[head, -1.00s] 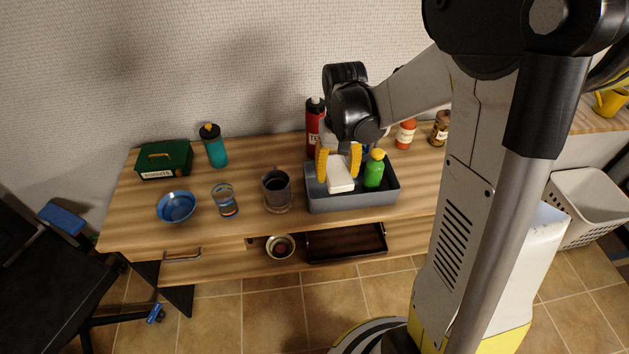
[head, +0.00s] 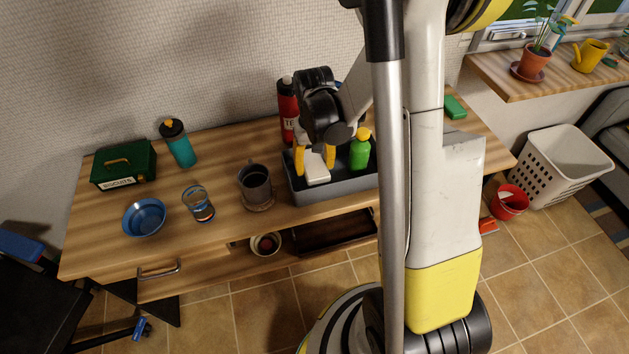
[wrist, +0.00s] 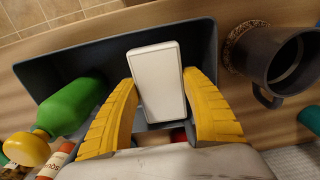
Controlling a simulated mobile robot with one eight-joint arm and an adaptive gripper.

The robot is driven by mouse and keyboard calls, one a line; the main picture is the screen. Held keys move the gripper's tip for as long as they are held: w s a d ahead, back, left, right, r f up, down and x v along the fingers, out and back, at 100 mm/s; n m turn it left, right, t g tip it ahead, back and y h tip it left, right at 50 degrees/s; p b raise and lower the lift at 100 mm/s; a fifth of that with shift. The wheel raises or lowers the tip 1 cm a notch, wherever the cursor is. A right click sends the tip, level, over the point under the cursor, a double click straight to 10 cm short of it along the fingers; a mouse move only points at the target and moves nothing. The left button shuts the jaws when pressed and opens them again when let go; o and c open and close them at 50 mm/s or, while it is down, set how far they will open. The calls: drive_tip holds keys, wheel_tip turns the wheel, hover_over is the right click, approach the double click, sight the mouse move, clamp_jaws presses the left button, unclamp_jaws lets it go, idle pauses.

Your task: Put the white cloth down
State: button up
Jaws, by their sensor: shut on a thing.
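The white cloth (head: 317,168) looks like a stiff white block. My gripper (head: 316,160) points down with its two yellow fingers shut on it, one on each side. In the wrist view the white cloth (wrist: 158,82) lies between the fingers of my gripper (wrist: 160,95), over the grey bin (wrist: 85,48). In the head view it is at the left part of the grey bin (head: 340,188), beside the green bottle (head: 360,150). I cannot tell whether it touches the bin floor.
A dark mug (head: 256,185) stands just left of the bin. A glass (head: 198,204), a blue bowl (head: 144,217), a green box (head: 124,164) and a teal bottle (head: 178,143) are further left. A red bottle (head: 287,108) stands behind. The desk's (head: 225,226) drawer is open below.

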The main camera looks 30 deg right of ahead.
drive_tip(key=shift+f+b, duration=0.9)
drive_tip(key=shift+f, duration=1.65)
drive_tip(key=shift+f, duration=0.15)
drive_tip(key=o, duration=1.1)
